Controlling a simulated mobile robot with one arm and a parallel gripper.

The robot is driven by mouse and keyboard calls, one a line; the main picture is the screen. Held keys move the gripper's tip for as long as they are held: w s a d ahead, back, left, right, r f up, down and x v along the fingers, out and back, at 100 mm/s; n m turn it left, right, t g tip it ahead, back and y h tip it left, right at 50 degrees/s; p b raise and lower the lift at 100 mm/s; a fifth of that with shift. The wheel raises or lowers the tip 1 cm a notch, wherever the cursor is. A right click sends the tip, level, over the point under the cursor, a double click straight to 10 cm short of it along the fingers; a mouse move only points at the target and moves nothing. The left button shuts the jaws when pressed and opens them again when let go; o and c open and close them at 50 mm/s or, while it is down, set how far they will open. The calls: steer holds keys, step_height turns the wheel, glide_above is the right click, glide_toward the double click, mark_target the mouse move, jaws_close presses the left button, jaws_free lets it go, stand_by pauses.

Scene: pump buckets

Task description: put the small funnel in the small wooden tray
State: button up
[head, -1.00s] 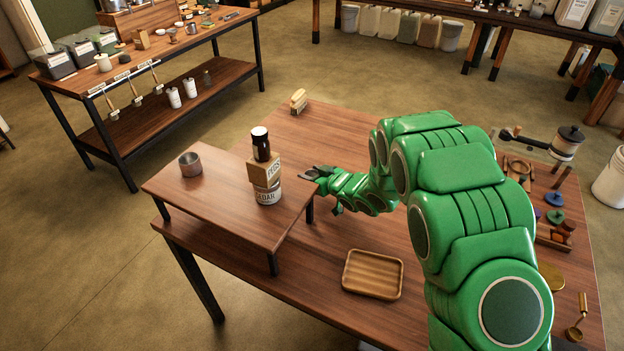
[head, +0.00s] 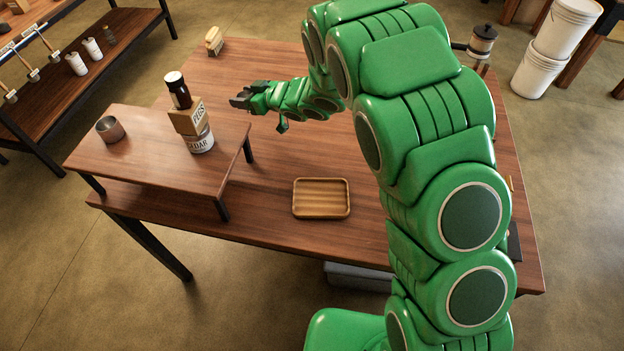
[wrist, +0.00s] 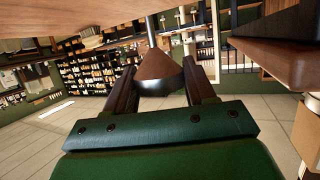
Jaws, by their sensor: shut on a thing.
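The small funnel (wrist: 158,78) shows in the wrist view as a dark brown cone with a thin spout. It sits between the two fingers of my gripper (wrist: 160,95), its spout pointing to the top of that picture, where the tabletop is. In the head view my gripper (head: 241,100) is shut on it above the table, just right of the raised shelf; I cannot make the funnel out there. The small wooden tray (head: 321,200) lies empty on the table near its front edge, nearer the camera and right of the gripper.
The raised shelf (head: 150,150) holds a metal cup (head: 110,129) and a stack of a can (head: 201,141), a box (head: 187,117) and a dark bottle (head: 177,90). A brush (head: 214,41) stands at the table's far left. Table between gripper and tray is clear.

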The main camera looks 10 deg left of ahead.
steer(key=s+d+f+n+g, duration=0.15)
steer(key=s+d, duration=0.25)
steer(key=d, duration=0.4)
steer(key=s+d+n+g, duration=0.2)
steer(key=s+d+g, duration=0.1)
steer(key=s+d, duration=0.3)
steer(key=n+g, duration=0.2)
glide_above(324, 199)
steer(key=shift+y, duration=0.3)
steer(key=shift+a+f, duration=0.25)
steer(key=shift+f, duration=1.55)
steer(key=shift+a+f, duration=0.2)
steer(key=shift+f, duration=1.6)
steer(key=shift+f, duration=0.1)
steer(key=o, duration=1)
steer(key=shift+d+r, duration=0.25)
steer(key=shift+d, duration=0.2)
steer(key=shift+v, duration=5.5)
